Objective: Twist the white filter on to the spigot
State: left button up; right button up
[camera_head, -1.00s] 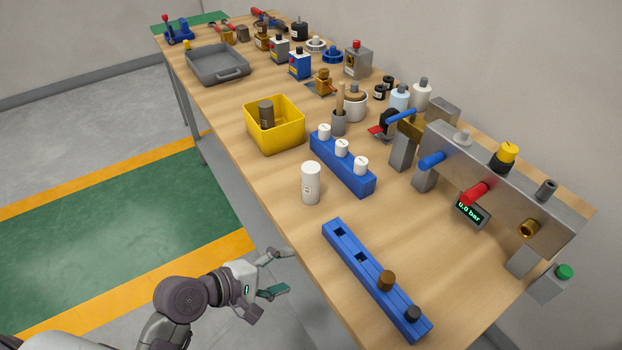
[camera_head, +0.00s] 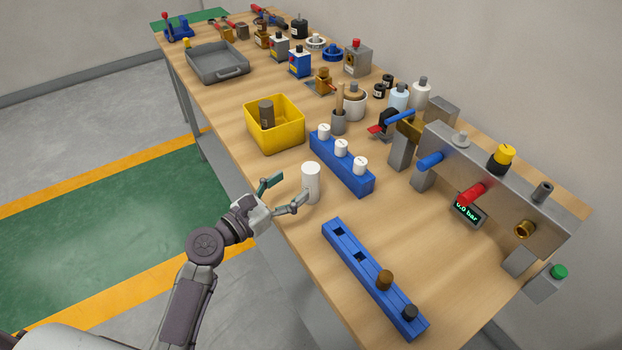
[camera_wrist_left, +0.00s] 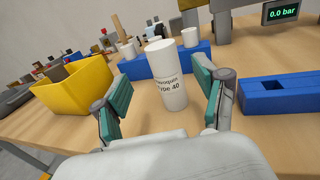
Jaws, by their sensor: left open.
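The white filter (camera_head: 311,180) is a white cylinder standing upright on the table near its front edge. In the left wrist view the white filter (camera_wrist_left: 166,78) has dark print reading "Type 40" and stands between my open fingers, a little beyond them. My left gripper (camera_head: 284,192) is open, at the table edge just left of the filter; its teal pads show in the left wrist view (camera_wrist_left: 162,95). A metal manifold (camera_head: 480,178) at the right carries a brass spigot (camera_head: 525,229), a red one (camera_head: 471,194) and a blue one (camera_head: 430,162). My right gripper is out of view.
A blue rack (camera_head: 356,182) with several white caps stands behind the filter. Another blue rack (camera_head: 350,262) lies in front, with a brown and a black piece. A yellow bin (camera_head: 287,136) stands to the left. A display (camera_head: 467,211) reads 0.0 bar.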

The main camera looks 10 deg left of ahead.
aim_at(304, 179)
pick_arm(q)
jog(key=p+x, duration=0.1)
jog(key=x, duration=0.5)
jog(key=shift+w+d+f, duration=0.1)
jog(key=shift+w+d, duration=0.05)
jog(key=shift+d, duration=0.25)
jog(key=shift+c, duration=0.9)
jog(key=c, duration=1.1)
